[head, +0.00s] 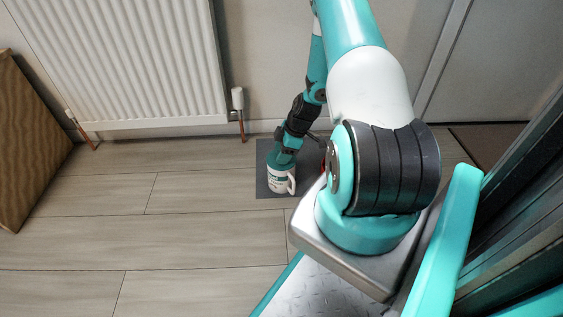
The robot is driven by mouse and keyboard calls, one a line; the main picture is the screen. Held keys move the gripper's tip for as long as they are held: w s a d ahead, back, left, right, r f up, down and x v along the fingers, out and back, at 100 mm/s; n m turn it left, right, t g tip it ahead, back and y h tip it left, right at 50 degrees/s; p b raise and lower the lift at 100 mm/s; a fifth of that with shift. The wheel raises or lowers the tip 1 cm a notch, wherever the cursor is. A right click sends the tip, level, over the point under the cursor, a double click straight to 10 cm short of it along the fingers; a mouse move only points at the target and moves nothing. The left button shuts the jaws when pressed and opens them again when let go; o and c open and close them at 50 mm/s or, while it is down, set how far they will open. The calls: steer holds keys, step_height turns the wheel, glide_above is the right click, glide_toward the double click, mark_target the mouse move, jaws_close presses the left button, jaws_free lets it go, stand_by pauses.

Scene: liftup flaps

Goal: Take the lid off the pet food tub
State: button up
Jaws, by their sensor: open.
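The pet food tub (277,183) is small and white, with printing on its front and a white handle on its right side. It stands upright on a dark grey mat (268,152) on the floor. My gripper (283,160) is at the far end of my arm, pointing down right over the top of the tub. It is open. The teal at the tub's top blends with my gripper, so the lid's edge and any contact cannot be told apart. The fingertips are too small to make out.
A white radiator (125,60) hangs on the back wall, with a valve and pipe (239,105) near the tub. A brown wooden panel (28,140) leans at the far left. A grey door (500,65) is at the back right. The floor left of the mat is clear.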

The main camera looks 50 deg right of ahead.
steer(key=shift+c, duration=0.4)
steer(key=c, duration=0.9)
steer(key=shift+r, duration=0.1)
